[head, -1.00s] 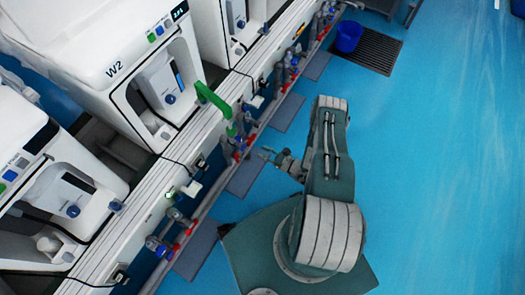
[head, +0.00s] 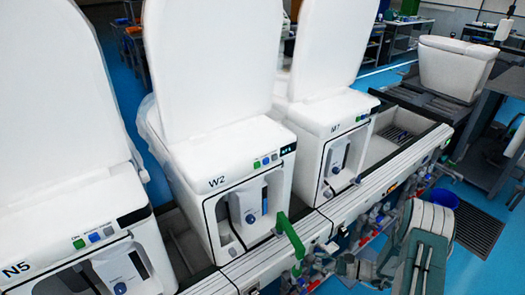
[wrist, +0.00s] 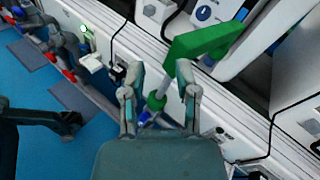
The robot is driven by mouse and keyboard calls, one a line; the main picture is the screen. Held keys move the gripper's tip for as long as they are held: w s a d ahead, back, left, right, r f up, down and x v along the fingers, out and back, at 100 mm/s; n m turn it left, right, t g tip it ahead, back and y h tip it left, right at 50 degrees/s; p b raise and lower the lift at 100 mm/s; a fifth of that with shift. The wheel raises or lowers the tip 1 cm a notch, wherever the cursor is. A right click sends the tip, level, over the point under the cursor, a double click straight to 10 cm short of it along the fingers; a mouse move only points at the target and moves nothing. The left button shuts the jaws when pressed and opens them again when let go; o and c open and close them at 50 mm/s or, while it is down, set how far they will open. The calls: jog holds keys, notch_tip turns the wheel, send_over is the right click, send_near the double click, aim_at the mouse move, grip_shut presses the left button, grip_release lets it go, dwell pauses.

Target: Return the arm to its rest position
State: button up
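My arm (head: 424,262) is folded at the lower right of the head view, beside the testline. My gripper (head: 350,266) is small there and points left toward the line's front. In the wrist view my gripper (wrist: 158,82) has its two fingers spread apart, with nothing held between them. A green handle (wrist: 205,42) shows beyond the fingertips, its lower stem appearing in the gap between them. The same green handle (head: 291,238) sticks up from the white rail in front of the W2 unit, left of my gripper and apart from it.
White toilet units, including W2 (head: 245,180) and N5 (head: 80,255), line the white rail (head: 345,215). Pipes and valves run below it. A blue bucket (head: 444,198) and a floor grate (head: 480,230) lie to the right. Blue floor is open there.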

jog(key=s+a+r+n+g+h, duration=0.2)
jog(key=r+n, duration=0.1)
jog(key=r, duration=0.4)
jog(key=s+a+r+n+g+h, duration=0.2)
jog(key=r+n, duration=0.2)
jog(key=r, duration=0.4)
jog(key=s+a+r+n+g+h, duration=0.2)
jog(key=s+r+n+g, duration=0.1)
jog(key=r, duration=0.4)
jog(key=s+d+r+n+t+h, duration=0.2)
jog(key=s+r+n+t+h, duration=0.4)
jog(key=s+r, duration=1)
jog(key=s+n+h, duration=0.1)
jog(key=n+h, duration=0.1)
jog(key=h, duration=0.1)
jog(key=shift+d+t, duration=0.2)
jog(key=shift+t, duration=0.2)
